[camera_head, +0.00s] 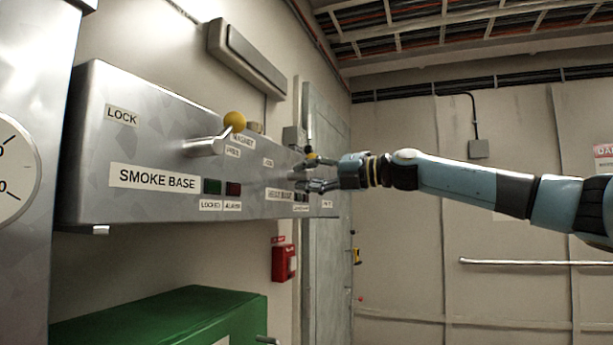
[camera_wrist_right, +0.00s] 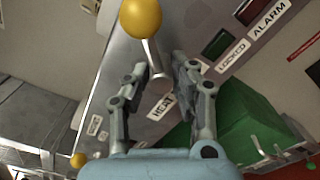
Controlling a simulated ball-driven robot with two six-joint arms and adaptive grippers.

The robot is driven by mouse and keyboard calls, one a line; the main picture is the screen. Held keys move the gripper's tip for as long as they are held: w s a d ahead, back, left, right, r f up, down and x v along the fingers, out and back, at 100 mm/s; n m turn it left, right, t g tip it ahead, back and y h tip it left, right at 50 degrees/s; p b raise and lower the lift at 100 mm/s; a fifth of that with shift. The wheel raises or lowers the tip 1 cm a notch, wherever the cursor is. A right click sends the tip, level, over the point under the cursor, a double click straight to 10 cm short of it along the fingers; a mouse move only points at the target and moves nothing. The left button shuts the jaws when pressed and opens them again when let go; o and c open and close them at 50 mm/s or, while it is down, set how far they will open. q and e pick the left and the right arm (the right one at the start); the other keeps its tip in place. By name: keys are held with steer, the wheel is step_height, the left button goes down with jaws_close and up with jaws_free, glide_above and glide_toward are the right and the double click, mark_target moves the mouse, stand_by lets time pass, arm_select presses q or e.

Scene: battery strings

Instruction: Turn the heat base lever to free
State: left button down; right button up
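The heat base lever shows in the right wrist view as a yellow ball knob (camera_wrist_right: 141,18) on a metal stem, rising from a round hub beside a HEAT label (camera_wrist_right: 160,105). My right gripper (camera_wrist_right: 160,70) is open, its fingers on either side of the stem and hub, below the knob; I cannot tell whether they touch it. In the head view my right gripper (camera_head: 306,174) is at the far part of the grey panel (camera_head: 85,150), above the HEAT BASE label (camera_head: 280,196). It mostly hides the lever there. My left gripper is not in view.
The smoke base lever, with a yellow knob (camera_head: 234,121), sticks out from the panel's near part. A green box (camera_head: 170,315) stands below the panel. A red wall box (camera_head: 284,260) hangs beyond. The space right of my arm looks clear.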

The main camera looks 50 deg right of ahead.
mark_target(306, 170)
steer(key=shift+o, duration=1.1)
steer(key=shift+a+f, duration=0.1)
steer(key=shift+f, duration=0.1)
steer(key=shift+f, duration=0.1)
steer(key=r, duration=1)
steer(key=shift+s, duration=0.2)
steer(key=shift+w+d+r, duration=0.2)
steer(key=shift+w+r, duration=0.1)
steer(key=shift+r, duration=0.05)
steer(key=shift+s+a+r, duration=0.15)
steer(key=shift+a, duration=0.1)
steer(key=shift+c, duration=0.2)
